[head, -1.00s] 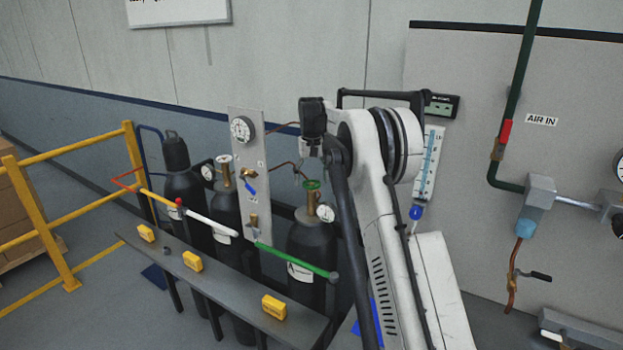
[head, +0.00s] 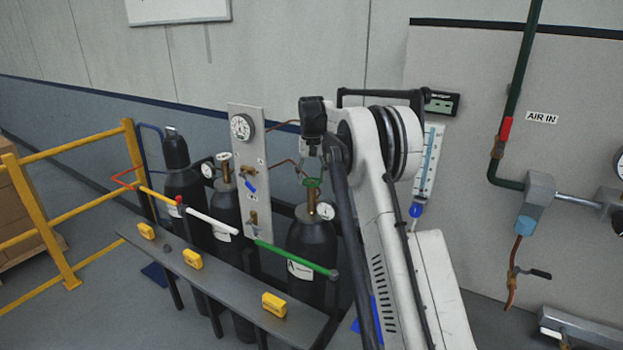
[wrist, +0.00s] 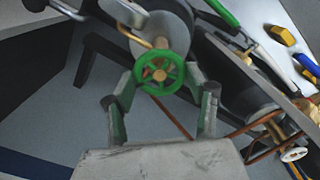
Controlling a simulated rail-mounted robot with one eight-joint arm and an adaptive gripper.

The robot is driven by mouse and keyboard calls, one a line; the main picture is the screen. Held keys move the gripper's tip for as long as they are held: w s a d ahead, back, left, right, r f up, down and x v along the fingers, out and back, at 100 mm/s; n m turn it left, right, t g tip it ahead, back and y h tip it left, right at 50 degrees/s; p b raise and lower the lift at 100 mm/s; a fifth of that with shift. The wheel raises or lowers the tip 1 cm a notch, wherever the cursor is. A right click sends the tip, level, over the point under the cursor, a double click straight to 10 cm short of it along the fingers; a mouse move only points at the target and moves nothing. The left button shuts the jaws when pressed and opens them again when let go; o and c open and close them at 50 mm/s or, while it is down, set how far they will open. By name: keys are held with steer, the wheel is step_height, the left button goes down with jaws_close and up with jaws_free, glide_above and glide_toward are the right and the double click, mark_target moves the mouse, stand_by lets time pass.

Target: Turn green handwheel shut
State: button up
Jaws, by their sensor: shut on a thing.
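The green handwheel (head: 312,183) sits on top of the brass valve of the right-hand dark cylinder (head: 308,245) in the head view. In the wrist view the spoked green handwheel (wrist: 160,73) is near the middle, with its brass hub showing. My gripper (wrist: 161,82) has one finger on each side of the wheel and is shut on its rim. The exact contact points of the fingertips are hard to make out. In the head view my gripper is small and partly hidden by my arm, just above the wheel.
A pressure gauge (head: 325,210) sits beside the valve. A panel (head: 247,145) with a gauge and copper tubes stands left of it. A green bar (head: 295,259) and a shelf (head: 230,293) with yellow blocks (head: 274,305) lie in front. Two more cylinders stand left.

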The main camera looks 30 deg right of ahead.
steer(key=m+b, duration=0.2)
steer(key=m, duration=0.1)
steer(key=shift+f, duration=0.15)
steer(key=m+b, duration=0.2)
steer(key=m, duration=0.2)
steer(key=m+b, duration=0.1)
steer(key=m, duration=0.3)
steer(key=shift+d, duration=0.1)
steer(key=m+b, duration=0.1)
steer(key=m, duration=0.3)
steer(key=shift+s, duration=0.1)
steer(key=m+b, duration=0.1)
steer(key=m, duration=1)
steer(key=shift+m+b, duration=0.35)
steer(key=shift+m, duration=1.45)
